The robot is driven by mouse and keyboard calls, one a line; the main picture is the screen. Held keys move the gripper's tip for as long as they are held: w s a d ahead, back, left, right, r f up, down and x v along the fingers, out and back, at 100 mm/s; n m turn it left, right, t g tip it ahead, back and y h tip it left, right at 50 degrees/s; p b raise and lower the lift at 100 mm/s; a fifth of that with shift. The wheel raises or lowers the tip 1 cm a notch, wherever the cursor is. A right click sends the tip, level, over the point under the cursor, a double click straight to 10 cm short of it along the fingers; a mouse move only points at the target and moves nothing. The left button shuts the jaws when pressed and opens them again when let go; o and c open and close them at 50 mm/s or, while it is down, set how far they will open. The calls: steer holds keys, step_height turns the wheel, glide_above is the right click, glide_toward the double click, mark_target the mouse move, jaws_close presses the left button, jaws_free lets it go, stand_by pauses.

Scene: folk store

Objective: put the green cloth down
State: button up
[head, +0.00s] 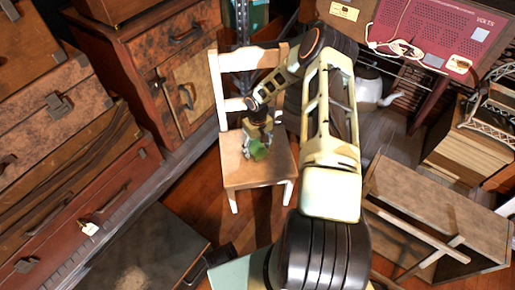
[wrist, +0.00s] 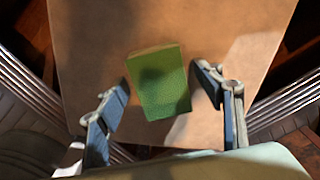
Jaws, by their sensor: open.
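The green cloth (wrist: 159,82) looks like a small block-shaped green piece. In the wrist view it lies on the tan seat of a chair (wrist: 90,30), between my open fingers and apart from both. In the head view the cloth (head: 258,151) shows near the middle of the chair's seat (head: 245,177). My gripper (wrist: 165,95) is open, with one finger on each side of the cloth. In the head view my gripper (head: 257,143) is over the seat and partly hides the cloth.
The chair's white back (head: 216,88) rises behind the seat. Stacked suitcases (head: 60,110) and a wooden cabinet (head: 175,70) stand at the left. A white kettle (head: 368,88) is behind my arm. A wooden crate (head: 425,215) lies at the right. Bare seat surrounds the cloth.

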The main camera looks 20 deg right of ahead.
mark_target(257, 149)
step_height(257, 149, up, 12)
steer(key=p, duration=0.4)
steer(key=shift+r, duration=0.15)
steer(key=shift+w+r, duration=0.1)
